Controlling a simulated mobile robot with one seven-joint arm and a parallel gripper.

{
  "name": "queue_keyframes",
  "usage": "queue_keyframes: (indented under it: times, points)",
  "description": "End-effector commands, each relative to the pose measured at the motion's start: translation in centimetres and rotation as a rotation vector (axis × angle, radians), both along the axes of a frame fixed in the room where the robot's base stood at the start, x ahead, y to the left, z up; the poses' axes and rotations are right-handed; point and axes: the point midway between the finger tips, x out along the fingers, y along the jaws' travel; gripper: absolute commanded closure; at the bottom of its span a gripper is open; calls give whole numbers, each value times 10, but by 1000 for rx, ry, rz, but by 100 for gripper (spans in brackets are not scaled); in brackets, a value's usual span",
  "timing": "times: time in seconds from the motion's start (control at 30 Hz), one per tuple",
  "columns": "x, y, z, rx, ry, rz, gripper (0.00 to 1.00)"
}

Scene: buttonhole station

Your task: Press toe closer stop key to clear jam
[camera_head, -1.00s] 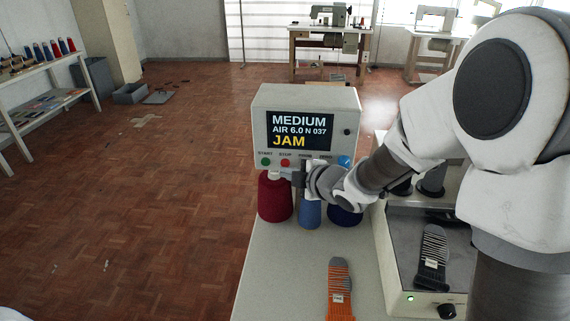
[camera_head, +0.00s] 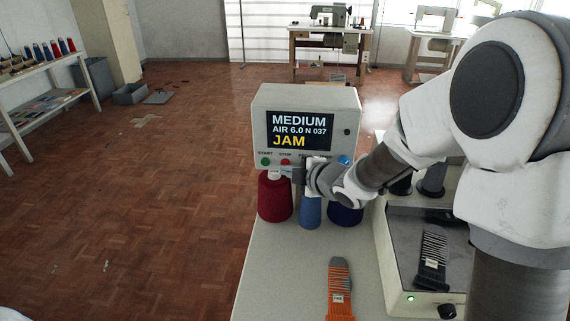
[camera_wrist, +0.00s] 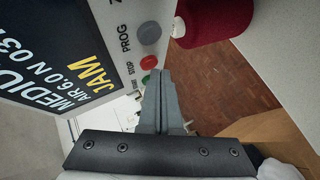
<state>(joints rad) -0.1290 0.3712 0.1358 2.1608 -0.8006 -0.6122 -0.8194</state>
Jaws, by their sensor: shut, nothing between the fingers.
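The control box (camera_head: 259,128) stands at the back of the table; its screen (camera_head: 300,131) reads MEDIUM, AIR 6.0 N 037 and JAM in yellow. The red STOP key (camera_head: 285,162) is on its front, right of the green START key (camera_head: 265,161). My gripper (camera_head: 289,171) is shut and empty, just below and in front of the STOP key. In the wrist view, the shut fingertips (camera_wrist: 155,73) are close beside the red STOP key (camera_wrist: 147,62) and the green key (camera_wrist: 145,79). I cannot tell whether they touch. The PROG key is hidden by my wrist in the head view.
A red yarn cone (camera_head: 274,201), a blue cone (camera_head: 310,213) and a dark blue cone (camera_head: 345,216) stand under the box front, close to my gripper. An orange striped sock (camera_head: 340,285) lies on the table. A dark striped sock (camera_head: 433,255) lies on the machine at right.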

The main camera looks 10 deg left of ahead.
Motion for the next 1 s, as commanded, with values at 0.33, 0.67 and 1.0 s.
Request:
queue_keyframes:
  times: [0.33, 0.67, 1.0]
  points:
    - [3, 0, 0, 0, 0, 0, 100]
    - [7, 1, 0, 0, -1, 1, 100]
    - [8, 0, 0, 0, -1, 0, 100]
